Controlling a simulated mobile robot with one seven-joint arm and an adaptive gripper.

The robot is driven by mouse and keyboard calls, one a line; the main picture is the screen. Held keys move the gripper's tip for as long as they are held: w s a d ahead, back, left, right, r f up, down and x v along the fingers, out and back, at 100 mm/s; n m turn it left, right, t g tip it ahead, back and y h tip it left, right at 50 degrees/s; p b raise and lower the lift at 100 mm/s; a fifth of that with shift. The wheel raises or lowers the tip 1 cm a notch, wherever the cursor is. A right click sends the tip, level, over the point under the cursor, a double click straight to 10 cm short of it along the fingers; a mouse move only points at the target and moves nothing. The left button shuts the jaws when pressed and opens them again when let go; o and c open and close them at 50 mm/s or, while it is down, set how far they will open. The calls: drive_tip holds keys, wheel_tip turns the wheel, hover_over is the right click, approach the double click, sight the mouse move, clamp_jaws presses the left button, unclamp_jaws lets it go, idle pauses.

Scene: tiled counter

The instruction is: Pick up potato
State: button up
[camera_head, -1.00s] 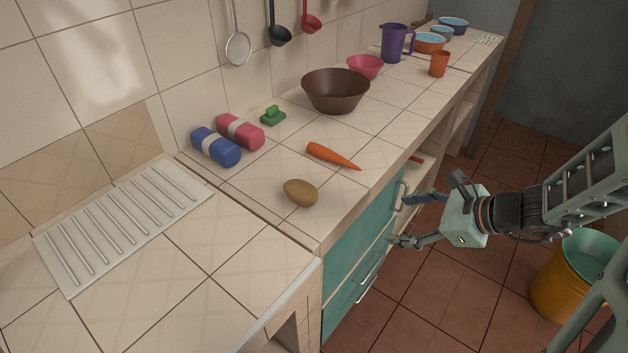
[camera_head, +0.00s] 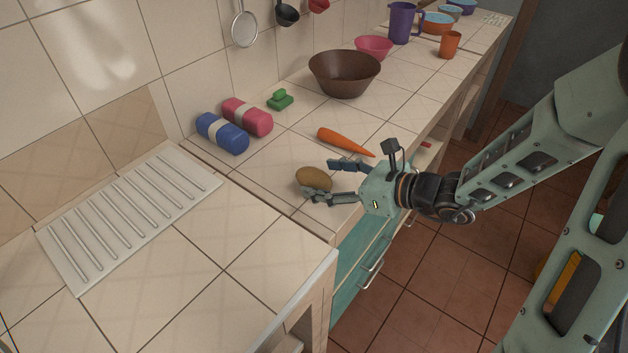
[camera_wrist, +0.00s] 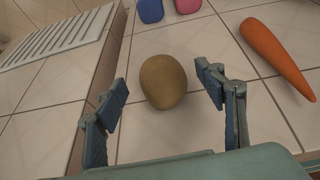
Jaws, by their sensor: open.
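The brown potato (camera_head: 313,177) lies on the tiled counter near its front edge. My gripper (camera_head: 322,180) is open, with its fingers reaching over the counter from the front edge. In the head view one finger overlaps the potato's near side and the other lies just beyond it.
An orange carrot (camera_head: 345,142) lies close behind the potato, right of the fingers in the wrist view. A blue roll (camera_head: 222,133), pink roll (camera_head: 247,117), green block (camera_head: 280,98) and brown bowl (camera_head: 344,75) stand farther back. A drain rack (camera_head: 130,215) is at left.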

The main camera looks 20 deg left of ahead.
sight(310, 177)
drive_tip(key=x, duration=0.5)
drive_tip(key=shift+d+f, duration=0.2)
drive_tip(key=shift+f, duration=0.05)
drive_tip(key=c, duration=1.4)
drive_tip(key=shift+r, duration=0.2)
